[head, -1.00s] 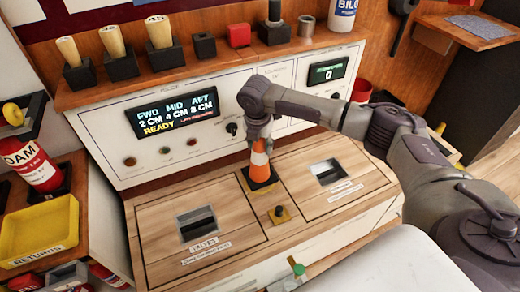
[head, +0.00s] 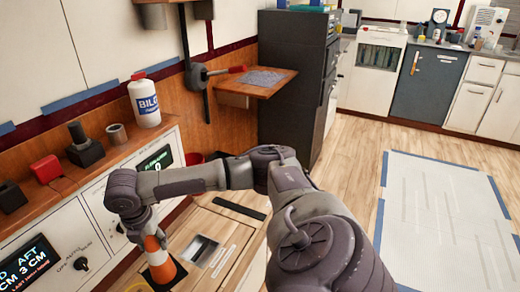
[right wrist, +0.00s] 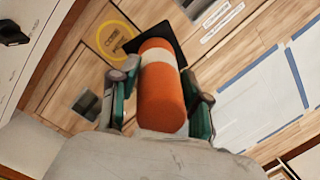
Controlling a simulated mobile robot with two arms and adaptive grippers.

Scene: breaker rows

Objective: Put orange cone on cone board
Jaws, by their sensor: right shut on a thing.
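The orange cone (head: 157,258) has a white band and a square black base, and shows low at the left in the head view. My right gripper (head: 149,230) is shut on its upper part from above. In the right wrist view, the cone (right wrist: 162,100) sits between the two teal-padded fingers of the right gripper (right wrist: 160,88), its black base pointing away. A yellow ring with lettering (right wrist: 115,38) lies on the wood beside the base. Whether the base touches the wood I cannot tell. I cannot pick out the cone board for certain. My left gripper is out of view.
A bottle (head: 145,102) and small blocks stand on the ledge behind. A wall shelf (head: 240,92) holds a grey mat. A white floor sheet (head: 440,220) lies at the right.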

